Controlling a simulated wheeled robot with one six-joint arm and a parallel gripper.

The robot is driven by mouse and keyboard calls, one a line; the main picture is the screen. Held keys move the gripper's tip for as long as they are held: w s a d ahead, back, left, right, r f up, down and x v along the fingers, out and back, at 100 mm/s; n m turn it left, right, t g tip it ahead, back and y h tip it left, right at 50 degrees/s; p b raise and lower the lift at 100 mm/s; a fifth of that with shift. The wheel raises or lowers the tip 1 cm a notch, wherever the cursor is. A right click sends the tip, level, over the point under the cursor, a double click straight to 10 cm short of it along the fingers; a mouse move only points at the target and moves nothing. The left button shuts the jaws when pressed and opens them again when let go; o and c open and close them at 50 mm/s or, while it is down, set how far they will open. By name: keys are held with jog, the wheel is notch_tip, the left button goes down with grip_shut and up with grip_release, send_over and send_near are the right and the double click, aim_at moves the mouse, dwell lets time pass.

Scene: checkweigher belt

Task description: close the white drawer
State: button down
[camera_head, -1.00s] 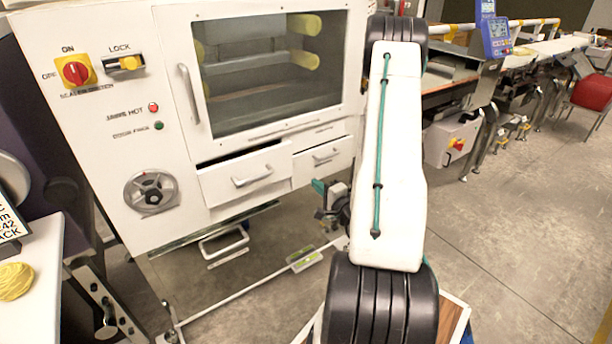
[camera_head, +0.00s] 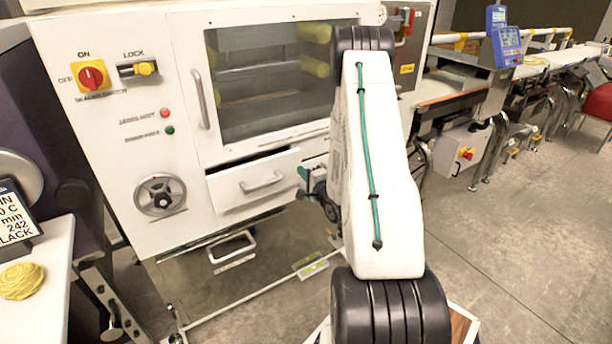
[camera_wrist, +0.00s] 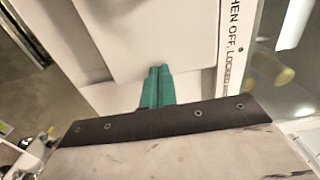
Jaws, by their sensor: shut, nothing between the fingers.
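The white drawer (camera_head: 256,181) is on the front of the white machine, below the window. It stands partly open, with a dark gap along its top edge. Its front has a pale bar handle (camera_head: 262,183). My gripper (camera_head: 304,174), with teal fingers, is at the right end of the drawer front in the head view. I cannot tell whether it touches it. In the wrist view the teal fingers (camera_wrist: 158,84) are together and empty, pointing at white panels. My arm hides the machine front to the right of the drawer.
The machine (camera_head: 110,180) has a red knob (camera_head: 91,77), a lock switch (camera_head: 140,69) and a round dial (camera_head: 160,195). A lower handle (camera_head: 232,246) is below the drawer. A table with yellow yarn (camera_head: 20,281) is at left. Conveyors stand at right, with open floor before them.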

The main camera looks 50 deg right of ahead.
jog(key=x, duration=0.4)
jog(key=shift+w, duration=0.15)
jog(key=shift+r, duration=0.15)
jog(key=shift+s, duration=0.3)
jog(key=v, duration=1.4)
